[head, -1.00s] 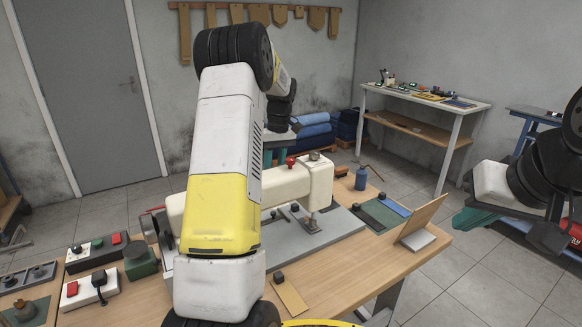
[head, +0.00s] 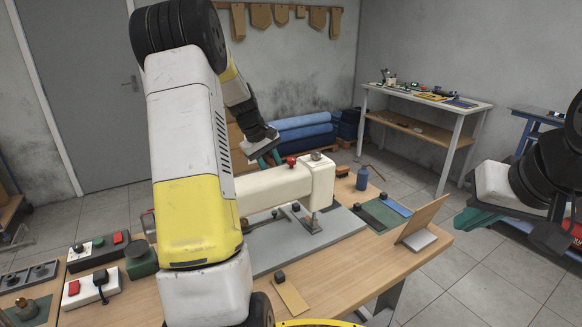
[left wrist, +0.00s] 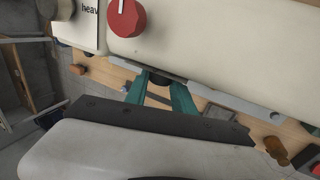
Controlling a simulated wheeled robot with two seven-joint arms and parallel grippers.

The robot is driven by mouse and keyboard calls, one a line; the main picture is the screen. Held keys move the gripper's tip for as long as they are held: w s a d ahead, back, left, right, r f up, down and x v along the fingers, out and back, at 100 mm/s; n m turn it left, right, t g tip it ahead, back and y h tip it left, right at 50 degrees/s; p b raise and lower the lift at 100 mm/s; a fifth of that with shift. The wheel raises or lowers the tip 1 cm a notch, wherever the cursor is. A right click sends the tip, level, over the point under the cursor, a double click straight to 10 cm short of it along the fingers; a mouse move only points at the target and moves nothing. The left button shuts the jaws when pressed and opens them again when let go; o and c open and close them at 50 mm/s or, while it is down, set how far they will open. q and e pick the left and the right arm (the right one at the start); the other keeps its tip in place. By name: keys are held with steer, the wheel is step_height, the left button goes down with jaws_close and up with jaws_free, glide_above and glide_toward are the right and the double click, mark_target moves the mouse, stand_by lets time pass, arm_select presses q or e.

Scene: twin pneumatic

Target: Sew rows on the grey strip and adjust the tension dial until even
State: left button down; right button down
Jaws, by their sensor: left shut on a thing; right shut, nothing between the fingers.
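The cream sewing machine (head: 285,190) stands on the table, with a red dial (head: 291,160) on top of its arm. In the left wrist view the dial (left wrist: 127,18) has a white mark and sits beside a partly cut-off label. I cannot tell the grey strip for sure among dark pieces near the needle. My right gripper (head: 474,219) is shut and empty, right of the table.
A tilted wooden board (head: 420,218) stands at the table's right edge. A red-button box (head: 92,288) and a green block (head: 140,262) are at the left. Bare wood shows at the front.

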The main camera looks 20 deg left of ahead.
arm_select(q)
steer(key=shift+s+a+f+t+h, duration=0.1)
steer(key=shift+s+t+h, duration=0.05)
steer(key=shift+t+h, duration=0.6)
steer(key=c, duration=1.1)
jaws_free()
steer(key=shift+o, duration=0.2)
steer(key=v, duration=0.7)
steer(key=shift+s+a+r, duration=0.15)
steer(key=shift+s+r, duration=0.1)
steer(key=shift+r, duration=0.1)
